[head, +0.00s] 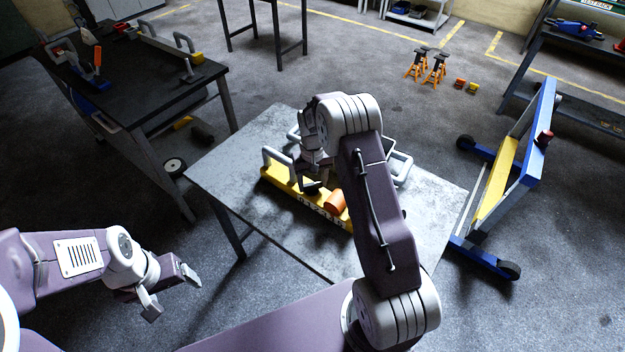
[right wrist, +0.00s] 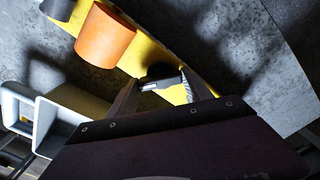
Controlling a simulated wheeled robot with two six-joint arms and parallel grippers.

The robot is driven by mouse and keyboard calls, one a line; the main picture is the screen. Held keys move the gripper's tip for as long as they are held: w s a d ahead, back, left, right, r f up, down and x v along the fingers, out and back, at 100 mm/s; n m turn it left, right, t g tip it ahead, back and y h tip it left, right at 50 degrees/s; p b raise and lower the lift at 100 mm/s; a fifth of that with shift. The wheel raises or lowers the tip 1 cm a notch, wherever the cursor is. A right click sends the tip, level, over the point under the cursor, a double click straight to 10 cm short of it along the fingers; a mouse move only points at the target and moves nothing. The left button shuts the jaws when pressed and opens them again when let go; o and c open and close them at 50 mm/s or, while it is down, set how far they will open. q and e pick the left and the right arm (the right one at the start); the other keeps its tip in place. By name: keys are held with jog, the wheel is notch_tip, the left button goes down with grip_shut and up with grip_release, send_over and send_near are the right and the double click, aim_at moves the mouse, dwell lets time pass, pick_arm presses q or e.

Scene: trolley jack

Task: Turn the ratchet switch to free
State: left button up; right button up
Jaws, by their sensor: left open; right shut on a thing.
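A yellow bar-shaped device (head: 285,186) with grey loop handles and lettering on its front lies on the grey metal table. An orange cylinder (head: 335,201) sits on it; the cylinder also shows in the right wrist view (right wrist: 104,36). My right gripper (head: 314,182) reaches down over the device, left of the cylinder. In the right wrist view its fingers (right wrist: 163,88) are shut around a small dark and grey part on the yellow surface, apparently the ratchet switch (right wrist: 160,72). The switch's position cannot be read. My left gripper (head: 171,290) is open and empty, left of the table.
The grey table (head: 225,165) has bare room around the device. A dark workbench (head: 150,75) with tools stands at the back left. A blue and yellow wheeled frame (head: 505,175) stands right of the table. Orange stands (head: 427,66) are on the floor behind.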

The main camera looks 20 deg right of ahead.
aim_at(312, 183)
jog(key=n, duration=0.3)
jog(key=shift+w+r+n+p, duration=0.1)
jog(key=shift+n+p, duration=0.2)
jog(key=shift+p, duration=0.1)
jog(key=shift+n+p, duration=0.3)
jog(key=shift+n, duration=1.6)
jog(key=o, duration=1.4)
jog(key=shift+c, duration=0.2)
notch_tip(312, 183, up, 9)
jog(key=shift+b, duration=0.4)
